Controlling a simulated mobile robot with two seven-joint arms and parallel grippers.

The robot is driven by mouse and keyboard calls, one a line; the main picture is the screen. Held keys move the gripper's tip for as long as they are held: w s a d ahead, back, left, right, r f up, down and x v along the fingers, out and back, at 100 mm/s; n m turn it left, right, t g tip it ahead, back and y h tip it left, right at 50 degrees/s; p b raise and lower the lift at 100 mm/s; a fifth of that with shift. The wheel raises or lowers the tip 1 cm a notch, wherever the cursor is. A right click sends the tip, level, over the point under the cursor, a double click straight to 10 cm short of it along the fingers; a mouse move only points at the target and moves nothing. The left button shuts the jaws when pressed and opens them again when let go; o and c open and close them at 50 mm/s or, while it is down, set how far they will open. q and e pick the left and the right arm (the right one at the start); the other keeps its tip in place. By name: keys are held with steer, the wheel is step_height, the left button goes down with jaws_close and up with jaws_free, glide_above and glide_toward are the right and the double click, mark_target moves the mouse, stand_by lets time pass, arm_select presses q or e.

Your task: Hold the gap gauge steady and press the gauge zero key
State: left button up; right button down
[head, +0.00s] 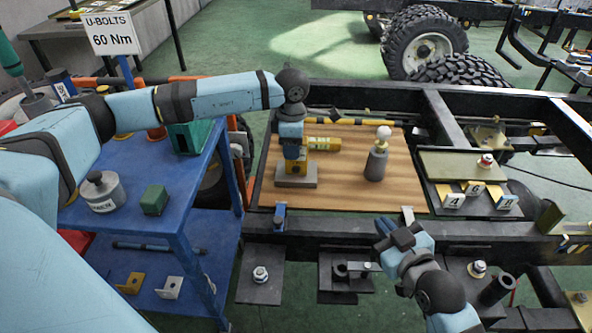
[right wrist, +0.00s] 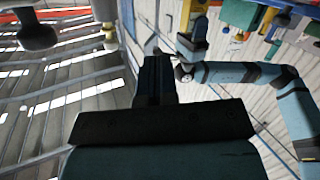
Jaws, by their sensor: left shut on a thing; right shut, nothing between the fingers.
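I cannot make out the zero key. My right gripper (head: 388,234) is shut and empty, in front of the board's near edge and well to the right of the gauge. Its closed fingers also show in the right wrist view (right wrist: 154,78), where my left arm is seen beyond them.
A yellow cylinder (head: 322,144) lies right beside the gauge. A grey bottle with a white ball top (head: 377,164) stands on the wooden board (head: 340,195). Numbered tags stand on a dark tray (head: 475,208) at right. A blue cart (head: 190,215) is at left. Dark chassis rails surround the board.

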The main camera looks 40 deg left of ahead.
mark_target(296, 170)
steer(key=a+n+g, duration=0.1)
steer(key=a+n, duration=0.1)
steer(key=a, duration=0.2)
steer(key=s+a+n+g, duration=0.1)
steer(key=a+n, duration=0.2)
steer(key=a, duration=0.1)
steer(key=s+a+n+g, duration=0.1)
steer(key=a+n, duration=0.2)
steer(key=a, duration=0.1)
steer(key=shift+s+a+y, duration=0.25)
steer(key=shift+a+y, duration=0.05)
steer(key=shift+a, duration=0.05)
steer(key=a+f+n, duration=0.1)
steer(key=a+n, duration=0.1)
steer(key=s+a+n+g, duration=0.1)
steer(key=a+n, duration=0.1)
steer(key=s+a+f+n+g+h, duration=0.1)
steer(key=a+n, duration=0.1)
steer(key=shift+a+f, duration=0.1)
steer(key=shift+f, duration=0.2)
steer(key=shift+a+f+n, duration=0.2)
steer(key=shift+f+n, duration=0.05)
steer(key=shift+n, duration=0.25)
steer(key=shift+w+a, duration=0.75)
steer(key=shift+w, duration=0.5)
steer(key=shift+w+a, duration=0.8)
steer(key=shift+w, duration=0.45)
steer(key=shift+w+a, duration=0.75)
steer(key=shift+w, duration=0.5)
